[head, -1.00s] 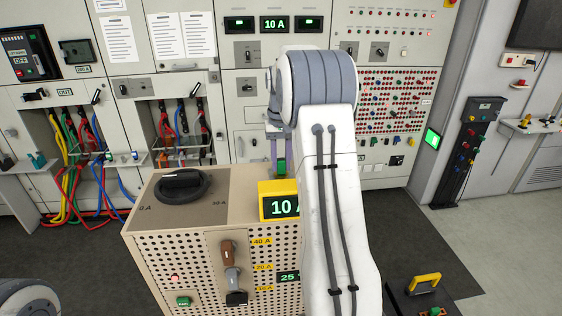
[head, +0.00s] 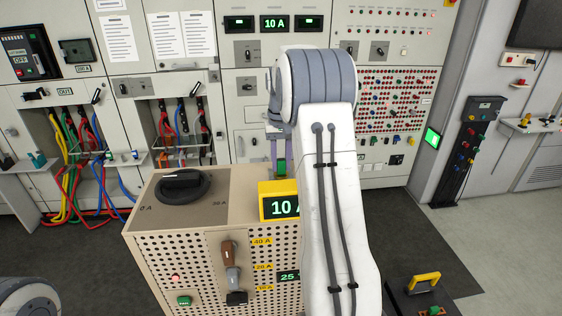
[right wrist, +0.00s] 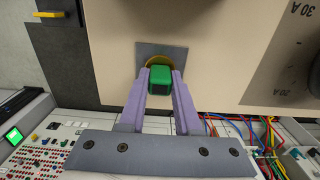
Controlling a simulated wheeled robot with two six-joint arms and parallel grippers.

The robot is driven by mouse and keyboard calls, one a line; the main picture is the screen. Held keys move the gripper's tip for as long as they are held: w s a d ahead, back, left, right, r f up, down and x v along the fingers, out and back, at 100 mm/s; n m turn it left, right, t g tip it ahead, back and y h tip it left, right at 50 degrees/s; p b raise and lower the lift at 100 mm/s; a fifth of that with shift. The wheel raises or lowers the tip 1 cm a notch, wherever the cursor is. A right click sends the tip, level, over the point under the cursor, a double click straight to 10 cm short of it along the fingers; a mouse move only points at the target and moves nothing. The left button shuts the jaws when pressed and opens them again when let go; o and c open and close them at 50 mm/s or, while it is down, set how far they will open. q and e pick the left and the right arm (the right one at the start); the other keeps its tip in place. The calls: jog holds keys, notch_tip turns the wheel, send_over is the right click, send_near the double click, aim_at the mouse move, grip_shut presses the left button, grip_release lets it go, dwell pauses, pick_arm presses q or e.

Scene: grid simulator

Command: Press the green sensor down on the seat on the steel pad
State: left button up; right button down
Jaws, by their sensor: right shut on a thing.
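The green sensor (right wrist: 160,77) is a small block held between the two purple fingers of my right gripper (right wrist: 160,82) in the right wrist view. The gripper is shut on it. Right behind the sensor a round brass-coloured seat (right wrist: 152,62) shows partly, on the square steel pad (right wrist: 178,50). I cannot tell whether sensor and seat touch. In the head view the green sensor (head: 281,167) shows at the far edge of the beige cabinet top, below the purple fingers. My right arm hides the pad there. My left gripper is out of view.
The beige cabinet (head: 160,235) carries a black dial (head: 182,186) and a yellow display box (head: 278,200) close to the right arm. Behind stand control panels and coloured cables (head: 75,160). A black case with a yellow handle (head: 424,283) is at lower right.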

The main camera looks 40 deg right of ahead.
jog(key=shift+s+a+f, duration=0.1)
jog(key=shift+f, duration=0.1)
jog(key=c, duration=0.5)
grip_release()
jog(key=shift+r, duration=0.1)
jog(key=shift+r, duration=0.35)
notch_tip(320, 180, up, 9)
jog(key=shift+f+b, duration=0.2)
jog(key=shift+b, duration=0.75)
jog(key=shift+r, duration=0.6)
